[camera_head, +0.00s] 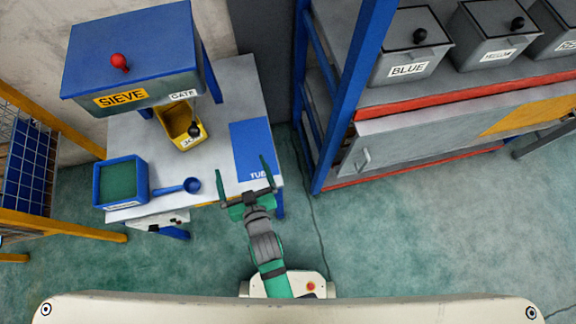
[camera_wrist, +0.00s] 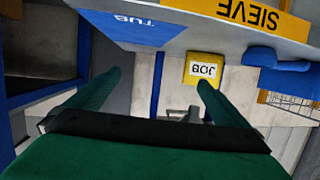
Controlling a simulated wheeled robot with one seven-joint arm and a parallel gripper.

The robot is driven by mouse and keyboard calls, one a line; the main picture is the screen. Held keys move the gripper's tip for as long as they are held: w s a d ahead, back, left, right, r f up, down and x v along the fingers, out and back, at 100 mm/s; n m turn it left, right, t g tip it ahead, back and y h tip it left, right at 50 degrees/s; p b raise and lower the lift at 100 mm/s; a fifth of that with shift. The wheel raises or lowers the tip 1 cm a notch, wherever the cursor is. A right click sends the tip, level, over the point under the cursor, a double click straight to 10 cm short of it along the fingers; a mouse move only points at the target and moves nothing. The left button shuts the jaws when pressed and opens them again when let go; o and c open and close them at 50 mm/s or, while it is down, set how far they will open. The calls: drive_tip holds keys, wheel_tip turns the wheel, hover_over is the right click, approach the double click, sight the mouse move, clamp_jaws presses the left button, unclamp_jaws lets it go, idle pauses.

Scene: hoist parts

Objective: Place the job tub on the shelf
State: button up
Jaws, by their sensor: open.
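The yellow job tub (camera_head: 178,127), with a black knob at its side, stands on the grey table below the gate of the blue sieve. Its label also shows upside down in the wrist view (camera_wrist: 205,69). My gripper (camera_head: 244,172) is open and empty near the table's front right corner, to the right of and apart from the tub. Its two green fingers also show in the wrist view (camera_wrist: 159,80). A grey shelf with a red edge (camera_head: 460,93) is in the blue-framed rack at the right. Which shelf is meant I cannot tell.
The sieve (camera_head: 132,50) overhangs the table's back. A blue mat marked TUB (camera_head: 253,150) lies bare at the right. A blue box (camera_head: 121,183) and a blue scoop (camera_head: 180,187) are in front. Lidded bins (camera_head: 411,52) stand on the shelf. A blue post (camera_head: 352,100) edges the rack.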

drive_tip(key=s+d+r+m+h, duration=0.1)
drive_tip(key=s+d+r, duration=0.1)
drive_tip(key=s+d, duration=0.2)
drive_tip(key=s+d+r+m+t+h, duration=0.1)
drive_tip(key=s+d+r+h, duration=0.1)
drive_tip(key=s+d, duration=0.3)
drive_tip(key=s+d+r+m+h, duration=0.2)
drive_tip(key=s+d+r, duration=0.2)
drive_tip(key=s, duration=0.6)
drive_tip(key=shift+d+r+t, duration=0.25)
drive_tip(key=shift+d+t, duration=0.05)
drive_tip(key=shift+d, duration=0.25)
